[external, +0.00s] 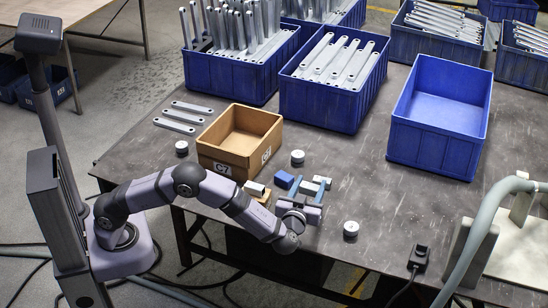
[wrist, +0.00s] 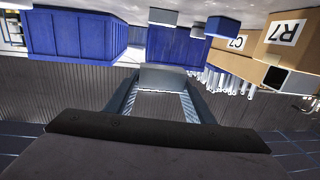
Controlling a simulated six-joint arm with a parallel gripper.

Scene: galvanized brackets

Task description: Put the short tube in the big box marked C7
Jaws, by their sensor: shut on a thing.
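My gripper (external: 306,200) is shut on a grey block-shaped piece (external: 308,187), held between its two blue-grey fingers low over the table's front part. The piece (wrist: 163,77) also shows between the fingertips in the wrist view; I cannot tell whether it is hollow. A short square tube (external: 254,187) with a dark open end lies to the left of my gripper, at a small cardboard-coloured box marked R7 (wrist: 285,38). This tube (wrist: 290,79) shows at the right of the wrist view. The big open cardboard box marked C7 (external: 222,168) stands behind and left of my gripper and looks empty.
A blue block (external: 284,180) and a pale block (external: 322,182) are close to the gripper. Round metal discs (external: 350,229) stand around. Flat brackets (external: 178,118) lie left of the C7 box. Blue bins (external: 330,107) line the back; the right one (external: 430,147) is empty.

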